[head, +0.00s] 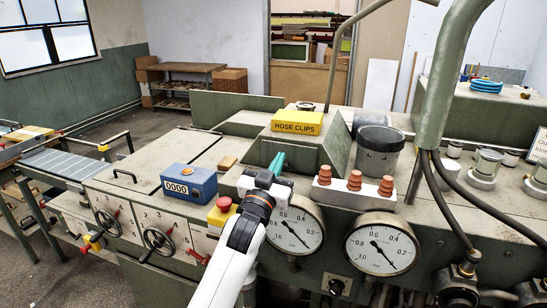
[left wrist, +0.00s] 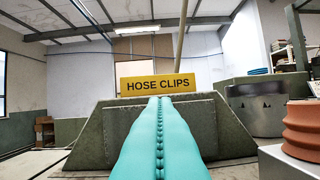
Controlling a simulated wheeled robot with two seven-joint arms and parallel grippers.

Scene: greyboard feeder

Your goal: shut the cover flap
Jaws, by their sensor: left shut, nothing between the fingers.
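A flat green panel (head: 225,105) stands upright at the back of the machine top in the head view. It looks like a raised cover flap, but I cannot tell for sure. My left gripper (head: 277,163) has teal fingers, shut with nothing between them. It is in front of the sloped green housing (head: 333,148), nearer to me than the panel. In the left wrist view the shut fingers (left wrist: 160,105) point at the housing (left wrist: 95,138), below a yellow HOSE CLIPS box (left wrist: 133,83). Any contact is hard to judge. My right gripper is not in view.
The yellow HOSE CLIPS box (head: 297,123) sits on the housing. A blue counter box (head: 189,183) and red button (head: 221,210) are left of my arm. Terracotta insulators (head: 354,180), a dark bucket (head: 379,155) and a thick pipe (head: 440,85) are to the right.

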